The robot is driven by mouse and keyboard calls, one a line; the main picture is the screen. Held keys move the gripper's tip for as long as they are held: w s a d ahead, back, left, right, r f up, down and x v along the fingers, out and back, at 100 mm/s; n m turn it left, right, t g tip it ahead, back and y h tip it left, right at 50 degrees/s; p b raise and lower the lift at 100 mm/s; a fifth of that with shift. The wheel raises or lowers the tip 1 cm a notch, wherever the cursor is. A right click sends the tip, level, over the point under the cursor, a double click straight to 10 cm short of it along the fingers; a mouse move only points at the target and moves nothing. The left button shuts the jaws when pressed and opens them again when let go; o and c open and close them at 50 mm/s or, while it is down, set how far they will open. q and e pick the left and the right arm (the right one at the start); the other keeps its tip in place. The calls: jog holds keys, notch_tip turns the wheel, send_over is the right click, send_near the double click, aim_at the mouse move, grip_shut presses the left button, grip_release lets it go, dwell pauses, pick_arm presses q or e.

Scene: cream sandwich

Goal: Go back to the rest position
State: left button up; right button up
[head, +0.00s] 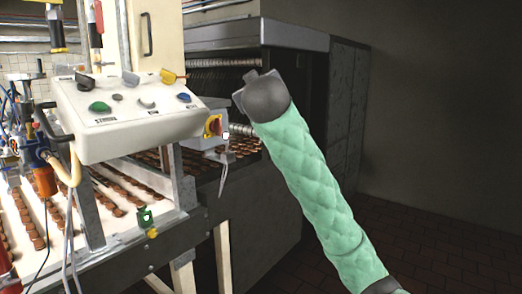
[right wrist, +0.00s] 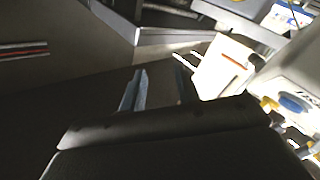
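My right arm comes in from the lower right of the head view in a green quilted sleeve. It is raised in front of the machine, and its dark end hides most of the right gripper. In the right wrist view the two fingers of my right gripper (right wrist: 160,78) stand apart with nothing seen between them. My left gripper and left arm are not in view.
A white control panel (head: 130,112) with coloured buttons stands left of my right arm. Below it, rows of brown biscuits lie on a conveyor (head: 72,215). A dark tunnel housing (head: 345,110) is behind the arm. The tiled floor (head: 450,235) at right looks clear.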

jog(key=s+d+f+m+g, duration=0.1)
jog(key=s+d+f+g, duration=0.3)
jog(key=f, duration=1.4)
jog(key=s+d+f+m+g, duration=0.25)
jog(key=d+f, duration=0.25)
jog(key=f, duration=1.3)
jog(key=s+d+f+m+g, duration=0.1)
jog(key=s+d+f+g, duration=0.3)
jog(key=f, duration=1.4)
jog(key=s+d+f+g+h, duration=0.1)
jog(key=s+d+f, duration=0.1)
jog(key=s+f, duration=0.6)
jog(key=s+d+f+g, duration=0.1)
jog(key=s+d+f, duration=0.1)
jog(key=s+f, duration=0.65)
jog(key=s+f+g, duration=0.4)
jog(key=s+f, duration=1.2)
jog(key=s, duration=0.4)
jog(key=shift+s+f+m+g, duration=0.25)
jog(key=shift+s+m+g, duration=0.05)
jog(key=shift+m+g, duration=0.05)
jog(key=shift+d, duration=0.1)
